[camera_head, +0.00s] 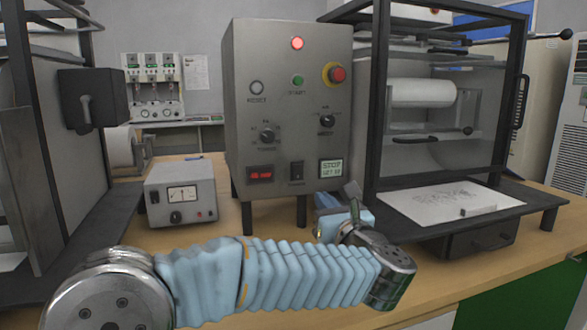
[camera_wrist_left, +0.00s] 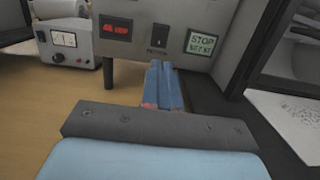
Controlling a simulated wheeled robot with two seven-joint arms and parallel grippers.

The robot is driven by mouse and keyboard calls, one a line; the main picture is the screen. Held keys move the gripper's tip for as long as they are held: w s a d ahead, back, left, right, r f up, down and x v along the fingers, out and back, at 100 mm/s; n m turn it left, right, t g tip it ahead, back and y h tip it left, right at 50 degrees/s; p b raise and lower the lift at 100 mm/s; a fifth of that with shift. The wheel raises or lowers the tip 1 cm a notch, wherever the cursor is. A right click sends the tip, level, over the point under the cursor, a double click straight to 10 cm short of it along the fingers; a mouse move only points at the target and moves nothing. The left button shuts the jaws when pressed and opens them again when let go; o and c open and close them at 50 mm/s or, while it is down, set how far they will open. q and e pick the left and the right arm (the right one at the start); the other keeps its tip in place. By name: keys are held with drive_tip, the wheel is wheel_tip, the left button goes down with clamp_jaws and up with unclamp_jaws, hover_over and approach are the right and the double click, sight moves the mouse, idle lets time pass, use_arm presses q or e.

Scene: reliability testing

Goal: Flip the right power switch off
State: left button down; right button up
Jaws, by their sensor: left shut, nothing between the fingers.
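The grey control box (camera_head: 290,110) stands on short legs on the table. Its black power switch (camera_head: 297,171) sits low on the front panel, between a red lit window (camera_head: 260,174) and a green STOP display (camera_head: 331,168). The switch also shows in the left wrist view (camera_wrist_left: 159,38); its on or off position is too small to tell. A red lamp (camera_head: 297,43) at the top is lit. My left gripper (camera_head: 325,203) is below and right of the switch. Its blue fingers (camera_wrist_left: 163,72) are shut and empty, pointing toward the panel below the switch. My right gripper is not in view.
A small meter box (camera_head: 181,194) stands left of the control box. A dark-framed machine (camera_head: 440,185) with a white roll stands close on the right. A red emergency button (camera_head: 337,74) and knobs project from the panel.

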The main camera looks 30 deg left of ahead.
use_arm(q)
drive_tip(key=shift+a+r, duration=0.1)
drive_tip(key=shift+w+a, duration=0.1)
drive_tip(key=shift+w, duration=0.05)
drive_tip(key=p, duration=0.4)
approach(297, 169)
drive_tip(key=x, duration=0.5)
drive_tip(key=shift+w+a+r, duration=0.2)
drive_tip(key=shift+w, duration=0.1)
drive_tip(key=shift+w+a, duration=0.35)
drive_tip(key=shift+a, duration=0.1)
